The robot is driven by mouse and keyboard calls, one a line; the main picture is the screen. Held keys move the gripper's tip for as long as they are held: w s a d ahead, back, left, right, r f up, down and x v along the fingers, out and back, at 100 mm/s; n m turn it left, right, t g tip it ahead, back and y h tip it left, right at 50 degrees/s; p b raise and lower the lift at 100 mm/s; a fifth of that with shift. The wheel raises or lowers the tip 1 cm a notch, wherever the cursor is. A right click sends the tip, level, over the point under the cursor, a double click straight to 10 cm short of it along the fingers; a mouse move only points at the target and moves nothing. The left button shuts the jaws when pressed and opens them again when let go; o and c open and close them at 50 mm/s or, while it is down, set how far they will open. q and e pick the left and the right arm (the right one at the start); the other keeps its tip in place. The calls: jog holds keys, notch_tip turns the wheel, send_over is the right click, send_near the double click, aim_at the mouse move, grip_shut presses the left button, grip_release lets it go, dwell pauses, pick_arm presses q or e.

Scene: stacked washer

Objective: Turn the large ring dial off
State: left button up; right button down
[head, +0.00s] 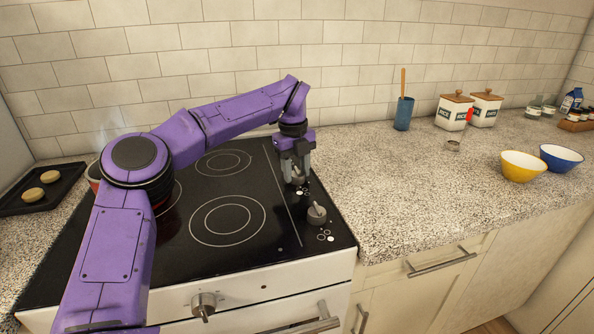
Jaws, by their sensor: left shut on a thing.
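The black glass cooktop (275,175) has two grey dials along its right side. The near dial (317,213) stands free, with small round marks beside it. The far dial (298,179) is partly hidden by my left gripper (296,177). That gripper points down from above and is shut on the far dial. The printed marks are too small to tell which dial is the large ring one. My right gripper is not in view.
A pot (94,174) is partly hidden behind my left arm. A black tray (40,190) lies at left. A blue cup (403,113), white canisters (453,112), a yellow bowl (522,168) and a blue bowl (560,158) stand on the right counter. The counter beside the dials is clear.

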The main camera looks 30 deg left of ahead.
pick_arm(q)
jog(key=shift+r, duration=0.1)
jog(key=o, duration=1)
jog(key=shift+a, duration=0.1)
jog(key=shift+o, duration=0.2)
notch_tip(320, 180, up, 10)
jog(key=p, duration=0.1)
jog(key=shift+s+a+r+p, duration=0.15)
jog(key=shift+s+r+p, duration=0.05)
jog(key=shift+s+p, duration=0.15)
